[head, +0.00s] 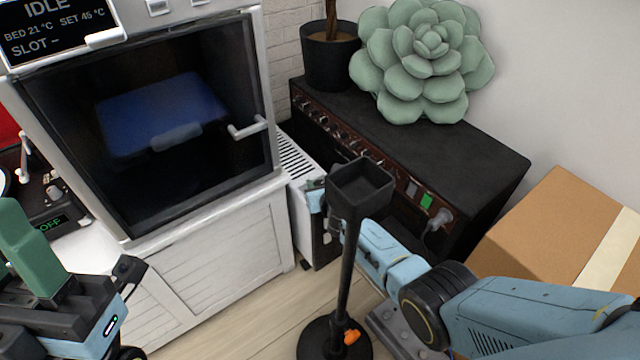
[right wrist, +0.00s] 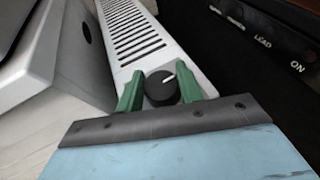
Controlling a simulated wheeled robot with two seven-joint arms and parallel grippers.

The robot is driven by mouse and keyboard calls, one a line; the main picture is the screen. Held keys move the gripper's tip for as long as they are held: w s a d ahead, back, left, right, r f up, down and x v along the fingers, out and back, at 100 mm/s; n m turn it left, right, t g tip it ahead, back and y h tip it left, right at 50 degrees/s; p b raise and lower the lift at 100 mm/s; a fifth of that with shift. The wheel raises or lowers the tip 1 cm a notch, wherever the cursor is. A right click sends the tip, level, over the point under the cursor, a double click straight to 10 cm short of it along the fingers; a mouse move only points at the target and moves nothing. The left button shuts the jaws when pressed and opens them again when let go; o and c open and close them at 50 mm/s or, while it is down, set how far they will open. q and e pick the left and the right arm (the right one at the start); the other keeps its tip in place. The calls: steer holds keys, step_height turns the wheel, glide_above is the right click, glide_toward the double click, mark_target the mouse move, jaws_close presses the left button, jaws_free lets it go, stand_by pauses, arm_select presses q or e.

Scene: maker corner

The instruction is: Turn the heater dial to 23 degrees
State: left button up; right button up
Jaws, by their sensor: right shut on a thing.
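The white heater (head: 298,160) stands between the white cabinet and the black amplifier; its slatted top (right wrist: 130,32) also shows in the right wrist view. The heater dial (right wrist: 161,88) is a round black knob with a white pointer line aimed up and to the right in that view. My right gripper (right wrist: 159,80) has its green fingers on either side of the dial and is shut on it. In the head view my right gripper (head: 318,205) is partly hidden behind a black stand, and the dial is not visible. My left gripper (head: 32,240) is at the lower left, away from the heater.
The black stand with a square tray (head: 362,184) rises in front of my right gripper. The black amplifier (head: 440,140) bears a succulent cushion (head: 425,60) and a plant pot (head: 328,58). A cardboard box (head: 550,225) is at right. The printer (head: 150,120) stands on the cabinet (head: 220,255).

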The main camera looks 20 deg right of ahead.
steer(key=shift+m+h, duration=0.7)
steer(key=shift+h, duration=0.1)
steer(key=o, duration=1)
steer(key=shift+c, duration=0.2)
